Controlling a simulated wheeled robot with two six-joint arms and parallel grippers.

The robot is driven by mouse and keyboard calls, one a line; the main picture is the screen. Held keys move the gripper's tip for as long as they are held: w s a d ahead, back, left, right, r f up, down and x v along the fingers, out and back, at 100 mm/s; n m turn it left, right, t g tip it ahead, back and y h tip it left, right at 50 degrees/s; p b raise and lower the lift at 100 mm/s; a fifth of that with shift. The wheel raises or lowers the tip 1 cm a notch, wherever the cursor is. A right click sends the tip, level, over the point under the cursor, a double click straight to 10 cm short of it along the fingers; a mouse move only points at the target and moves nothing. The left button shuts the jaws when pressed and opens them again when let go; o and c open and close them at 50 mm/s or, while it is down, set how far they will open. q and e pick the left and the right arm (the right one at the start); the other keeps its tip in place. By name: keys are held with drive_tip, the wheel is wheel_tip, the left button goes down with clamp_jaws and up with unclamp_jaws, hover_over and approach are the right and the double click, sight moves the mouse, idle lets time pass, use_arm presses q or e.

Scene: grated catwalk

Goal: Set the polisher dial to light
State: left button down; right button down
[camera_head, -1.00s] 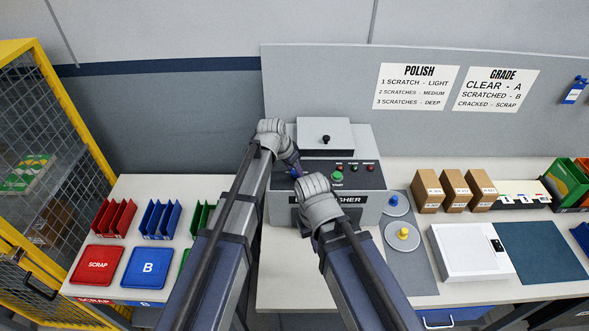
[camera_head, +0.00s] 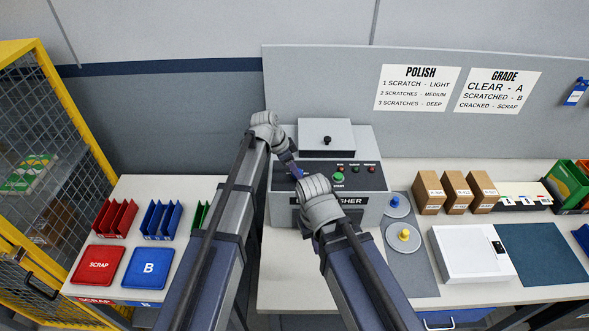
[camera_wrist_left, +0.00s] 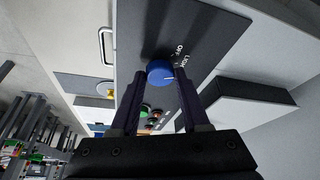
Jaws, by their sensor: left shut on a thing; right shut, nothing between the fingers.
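The polisher (camera_head: 376,205) is a grey machine with a dark sloping panel on the bench. Its blue dial (camera_wrist_left: 160,73) shows in the left wrist view, with a white mark near its edge and the printed words OFF and LIGHT beside it. I cannot tell exactly which word the mark meets. My left gripper (camera_head: 297,173) reaches down to the panel's left part; its dark fingers (camera_wrist_left: 160,88) are shut on the dial. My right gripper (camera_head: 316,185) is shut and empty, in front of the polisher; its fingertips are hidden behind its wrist.
A green button (camera_head: 338,177) and small lights sit right of the dial. A black-knobbed lid (camera_head: 326,152) tops the polisher. Pads with blue (camera_head: 394,201) and yellow (camera_head: 403,235) knobs lie to the right. The wall sign POLISH (camera_head: 420,88) reads one scratch, light.

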use_arm(q)
drive_tip(key=shift+c, duration=1.9)
unclamp_jaws()
drive_tip(key=shift+r, duration=0.1)
drive_tip(key=p+v, duration=0.7)
drive_tip(key=shift+r, duration=0.25)
drive_tip(key=shift+s+a+f, duration=0.1)
drive_tip(key=shift+a, duration=0.05)
drive_tip(key=s+a+f+n+g+y+b, duration=0.1)
drive_tip(key=s+f+n+b, duration=0.4)
drive_tip(key=s, duration=0.8)
drive_tip(key=s+a+f+n+g+y+b, duration=0.1)
drive_tip(key=s+f+n+y+b, duration=0.3)
drive_tip(key=s+f+b, duration=0.7)
drive_tip(key=shift+s+a+f+n+y, duration=0.3)
drive_tip(key=shift+s+a+f+n, duration=0.25)
drive_tip(key=shift+s+f, duration=0.35)
